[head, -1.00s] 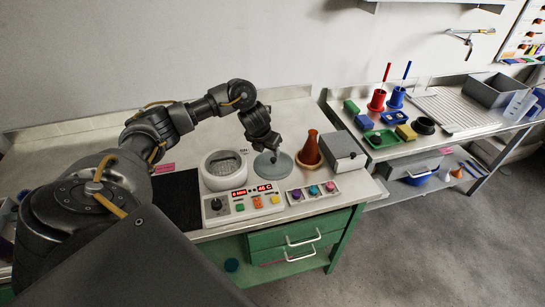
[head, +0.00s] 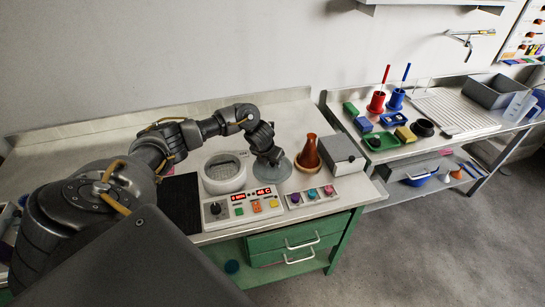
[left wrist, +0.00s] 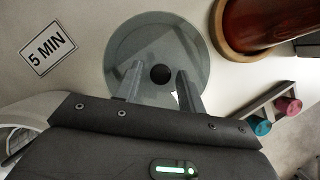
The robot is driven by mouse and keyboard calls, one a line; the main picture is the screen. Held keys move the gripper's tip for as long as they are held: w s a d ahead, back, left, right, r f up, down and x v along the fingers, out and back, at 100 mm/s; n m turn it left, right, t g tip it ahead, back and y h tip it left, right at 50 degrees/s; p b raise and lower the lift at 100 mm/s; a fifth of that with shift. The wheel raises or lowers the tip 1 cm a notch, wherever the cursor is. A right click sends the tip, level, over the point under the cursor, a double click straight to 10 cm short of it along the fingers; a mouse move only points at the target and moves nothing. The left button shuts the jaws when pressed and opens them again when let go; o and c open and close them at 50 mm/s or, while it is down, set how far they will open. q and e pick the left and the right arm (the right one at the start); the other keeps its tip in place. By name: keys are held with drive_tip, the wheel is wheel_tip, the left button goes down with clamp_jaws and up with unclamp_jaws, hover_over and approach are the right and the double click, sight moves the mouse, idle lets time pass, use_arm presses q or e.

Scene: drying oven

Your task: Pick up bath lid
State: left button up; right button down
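The bath lid is a round, see-through grey disc with a black knob, lying on the bench beside the white bath (head: 223,173). In the head view the lid (head: 287,170) is partly hidden by my left gripper (head: 271,158), which is right over it. In the left wrist view the lid (left wrist: 122,45) lies flat under the gripper (left wrist: 158,72). The two fingers are apart, with the black knob (left wrist: 160,74) showing between their tips. Both fingers look clear of the knob; their exact height above the lid cannot be told. My right gripper is not in view.
A brown flask (head: 311,153) on a ring stands close right of the lid, with a grey box (head: 341,153) beyond. A control panel (head: 243,207) and a small knob box (head: 312,196) are in front. A "5 MIN" label (left wrist: 48,50) lies left of the lid.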

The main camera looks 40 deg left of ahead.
use_arm(q)
drive_tip(key=shift+w, duration=0.1)
clamp_jaws()
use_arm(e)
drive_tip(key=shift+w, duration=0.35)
